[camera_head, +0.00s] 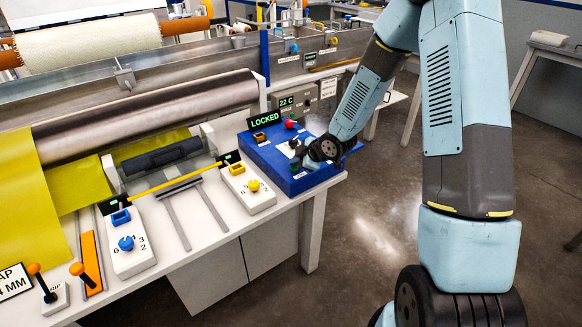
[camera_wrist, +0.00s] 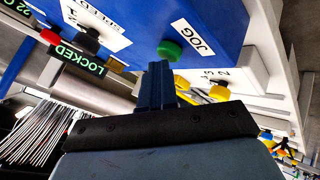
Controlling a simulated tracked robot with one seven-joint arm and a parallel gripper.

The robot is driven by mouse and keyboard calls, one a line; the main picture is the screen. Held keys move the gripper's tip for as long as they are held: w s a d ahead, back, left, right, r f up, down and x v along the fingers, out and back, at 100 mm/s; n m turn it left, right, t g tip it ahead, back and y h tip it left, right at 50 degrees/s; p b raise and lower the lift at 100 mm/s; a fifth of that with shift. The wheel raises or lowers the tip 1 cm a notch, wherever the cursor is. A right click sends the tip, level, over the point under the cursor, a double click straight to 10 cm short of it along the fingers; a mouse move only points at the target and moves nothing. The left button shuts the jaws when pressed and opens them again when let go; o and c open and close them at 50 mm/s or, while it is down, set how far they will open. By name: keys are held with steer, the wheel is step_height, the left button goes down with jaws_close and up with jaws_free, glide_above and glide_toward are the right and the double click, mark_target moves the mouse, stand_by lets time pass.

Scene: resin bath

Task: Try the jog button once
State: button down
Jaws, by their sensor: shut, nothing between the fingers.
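The green jog button (camera_wrist: 170,49) sits on the blue control panel (camera_wrist: 222,16) beside a white label reading JOG (camera_wrist: 193,37). My gripper (camera_wrist: 158,68) is shut and empty. In the wrist view its dark fingertips are just below the button, very close to it; I cannot tell whether they touch. In the head view the blue panel (camera_head: 262,152) stands at the table's right end, and my wrist is over its right part, largely hiding the fingers and the button.
A display reading LOCKED (camera_head: 265,121) stands at the panel's back. A red button (camera_head: 291,124) and a black speed knob (camera_wrist: 88,40) are on the panel. A white box with a yellow knob (camera_head: 253,185) is left of it. Open floor (camera_head: 370,245) lies to the right.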

mark_target(296, 169)
steer(key=shift+r, duration=0.95)
steer(key=shift+r, duration=2.5)
